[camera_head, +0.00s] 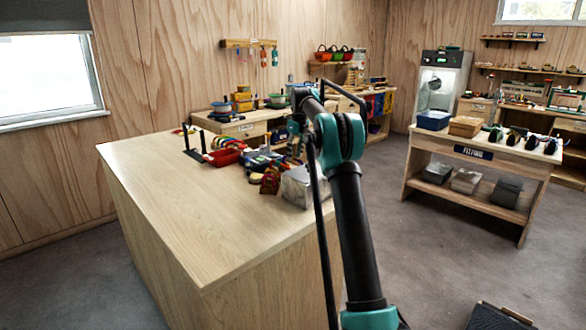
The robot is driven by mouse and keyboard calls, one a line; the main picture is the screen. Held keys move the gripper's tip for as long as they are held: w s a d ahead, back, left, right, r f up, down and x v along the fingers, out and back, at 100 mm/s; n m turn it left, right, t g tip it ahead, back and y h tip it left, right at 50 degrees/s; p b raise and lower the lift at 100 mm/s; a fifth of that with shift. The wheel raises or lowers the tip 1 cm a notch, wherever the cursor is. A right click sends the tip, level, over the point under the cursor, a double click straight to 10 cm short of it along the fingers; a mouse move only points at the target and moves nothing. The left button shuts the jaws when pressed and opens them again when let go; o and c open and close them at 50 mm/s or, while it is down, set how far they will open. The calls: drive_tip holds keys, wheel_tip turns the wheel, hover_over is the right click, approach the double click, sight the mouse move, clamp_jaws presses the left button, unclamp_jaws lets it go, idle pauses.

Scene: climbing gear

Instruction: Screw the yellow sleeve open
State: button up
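I cannot pick out the yellow sleeve for certain. Small yellow and red items (270,183) lie among the gear on the large wooden table (185,215), too small to identify. My arm rises from the lower right and bends over the table's right side. Its far end, with a teal joint, reaches down toward the cluttered far right part of the table. My gripper's fingers cannot be made out against the gear there, and I cannot see whether they touch or hold anything.
A red tray (223,157), dark upright posts and a grey box (303,188) stand on the table. Its left and front top is bare. A fitting bench (480,160) with a blue bin (433,121) stands at right. Grey floor (440,245) lies between them.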

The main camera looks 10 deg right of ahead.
drive_tip(key=shift+f, duration=1.4)
drive_tip(key=shift+s+a, duration=0.4)
drive_tip(key=shift+a, duration=0.2)
drive_tip(key=shift+r, duration=0.1)
drive_tip(key=shift+r, duration=1.3)
